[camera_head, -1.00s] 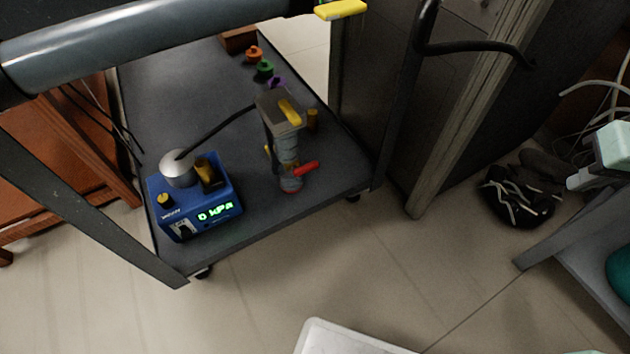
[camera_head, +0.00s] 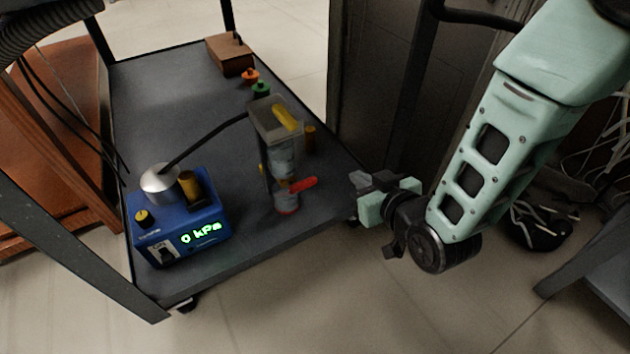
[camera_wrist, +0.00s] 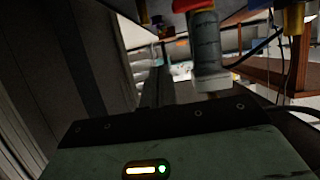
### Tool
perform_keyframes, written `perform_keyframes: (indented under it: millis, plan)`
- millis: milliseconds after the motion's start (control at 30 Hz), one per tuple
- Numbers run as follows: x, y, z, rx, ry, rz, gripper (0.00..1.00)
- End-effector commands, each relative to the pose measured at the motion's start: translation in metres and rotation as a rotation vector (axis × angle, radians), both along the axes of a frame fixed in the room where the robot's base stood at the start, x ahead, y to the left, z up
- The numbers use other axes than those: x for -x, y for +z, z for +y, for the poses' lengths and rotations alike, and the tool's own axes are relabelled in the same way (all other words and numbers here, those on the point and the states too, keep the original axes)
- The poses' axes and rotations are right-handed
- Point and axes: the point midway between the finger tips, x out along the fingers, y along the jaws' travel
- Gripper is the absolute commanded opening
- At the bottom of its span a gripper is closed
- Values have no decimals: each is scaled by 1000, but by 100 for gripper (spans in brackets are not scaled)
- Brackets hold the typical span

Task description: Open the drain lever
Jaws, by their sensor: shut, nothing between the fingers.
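The clear particle classifier column (camera_head: 283,155) stands upright on the dark cart shelf. The red lever (camera_head: 302,184) sticks out to the right from its lower part, just above the red-rimmed base. A yellow lever (camera_head: 285,118) is near its top. My gripper (camera_head: 361,181) is shut and empty, to the right of the red lever with a clear gap between them, near the cart's right edge. In the wrist view, a grey tube (camera_wrist: 207,45) with a red part (camera_wrist: 193,5) shows at the top; I cannot tell whether that red part is the lever.
A blue pump box (camera_head: 180,225) reading 0 kPa stands left of the column, joined by a black hose (camera_head: 205,138). A brown block (camera_head: 230,55) and coloured knobs sit farther back on the shelf (camera_head: 160,95). A dark cabinet (camera_head: 375,90) stands behind my gripper.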

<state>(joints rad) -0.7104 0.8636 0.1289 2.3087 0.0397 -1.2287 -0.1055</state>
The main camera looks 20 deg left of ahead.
Motion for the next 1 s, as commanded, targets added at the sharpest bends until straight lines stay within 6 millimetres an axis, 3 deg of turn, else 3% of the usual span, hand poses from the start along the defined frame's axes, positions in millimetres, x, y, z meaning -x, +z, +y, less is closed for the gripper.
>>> perform_keyframes:
  millis: [133, 333, 733, 1000]
  plan:
    - [25, -9, 26, -61, 53, -56, 0]
    - [36, -11, 36, -94, 73, -83, 0]
    - [32, -13, 40, -96, 72, -86, 0]
    - [4, -26, 72, -98, 71, -88, 0]
